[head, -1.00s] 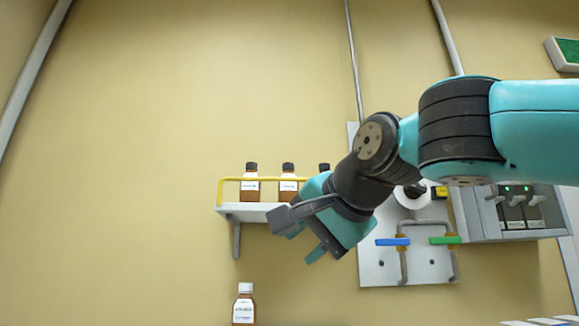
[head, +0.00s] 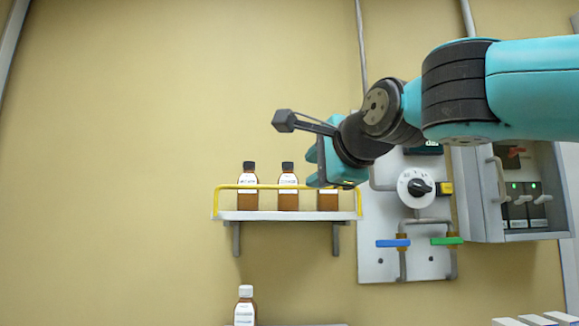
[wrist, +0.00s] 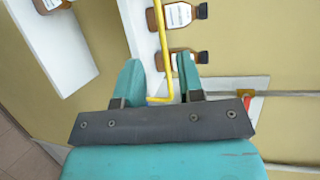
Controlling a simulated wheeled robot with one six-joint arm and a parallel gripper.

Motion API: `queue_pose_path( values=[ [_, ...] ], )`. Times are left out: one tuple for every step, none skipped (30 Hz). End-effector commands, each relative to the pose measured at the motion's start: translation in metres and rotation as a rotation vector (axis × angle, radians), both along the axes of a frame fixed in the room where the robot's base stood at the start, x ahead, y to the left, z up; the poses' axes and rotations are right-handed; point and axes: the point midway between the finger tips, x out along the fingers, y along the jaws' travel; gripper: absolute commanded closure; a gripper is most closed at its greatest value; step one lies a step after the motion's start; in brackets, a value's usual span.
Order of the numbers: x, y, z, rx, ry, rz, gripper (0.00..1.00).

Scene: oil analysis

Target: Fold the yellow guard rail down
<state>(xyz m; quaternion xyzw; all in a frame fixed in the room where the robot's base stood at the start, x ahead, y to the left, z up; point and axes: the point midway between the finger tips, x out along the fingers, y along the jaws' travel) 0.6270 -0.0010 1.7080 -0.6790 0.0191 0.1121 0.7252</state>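The yellow guard rail (head: 255,187) stands raised along the front of a white wall shelf (head: 285,215), in front of several brown bottles. My gripper (head: 315,168) is at the right part of the rail, close to the right bottle. In the wrist view my gripper (wrist: 158,64) is open, its two teal fingers apart. The rail (wrist: 162,50) runs into the gap between them in that view, and its bent end shows near the palm. I cannot tell whether a finger touches it. My arm and gripper partly hide the right bottle (head: 328,200).
A panel with a dial (head: 416,188), a blue handle (head: 393,243) and a green handle (head: 446,241) is right of the shelf. A grey switch box (head: 515,190) is further right. A white-capped bottle (head: 244,308) stands below. The wall left of the shelf is clear.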

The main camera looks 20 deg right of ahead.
Motion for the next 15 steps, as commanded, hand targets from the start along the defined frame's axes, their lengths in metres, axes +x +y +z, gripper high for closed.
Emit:
queue_pose_path(
  values=[
    [0.015, 0.001, 0.002, -0.005, 0.006, -0.005, 0.65],
    [0.022, 0.002, 0.000, -0.005, 0.006, -0.004, 0.65],
    [0.031, 0.003, -0.002, -0.004, 0.006, -0.005, 0.65],
    [0.038, 0.004, -0.002, -0.004, 0.006, -0.004, 0.65],
    [0.045, 0.006, -0.004, -0.003, 0.006, -0.003, 0.65],
    [0.053, 0.006, -0.006, -0.003, 0.006, -0.003, 0.65],
    [0.060, 0.007, -0.007, -0.004, 0.005, -0.004, 0.65],
    [0.066, 0.008, -0.008, -0.003, 0.005, -0.003, 0.65],
    [0.073, 0.010, -0.009, -0.004, 0.005, -0.002, 0.65],
    [0.079, 0.010, -0.011, -0.003, 0.005, -0.002, 0.65],
    [0.084, 0.011, -0.012, -0.003, 0.004, -0.002, 0.65],
    [0.089, 0.011, -0.013, -0.003, 0.004, -0.003, 0.65],
    [0.094, 0.012, -0.014, -0.003, 0.003, -0.002, 0.65],
    [0.097, 0.013, -0.015, -0.003, 0.002, -0.002, 0.65],
    [0.101, 0.013, -0.016, -0.003, 0.003, -0.002, 0.65]
  ],
)
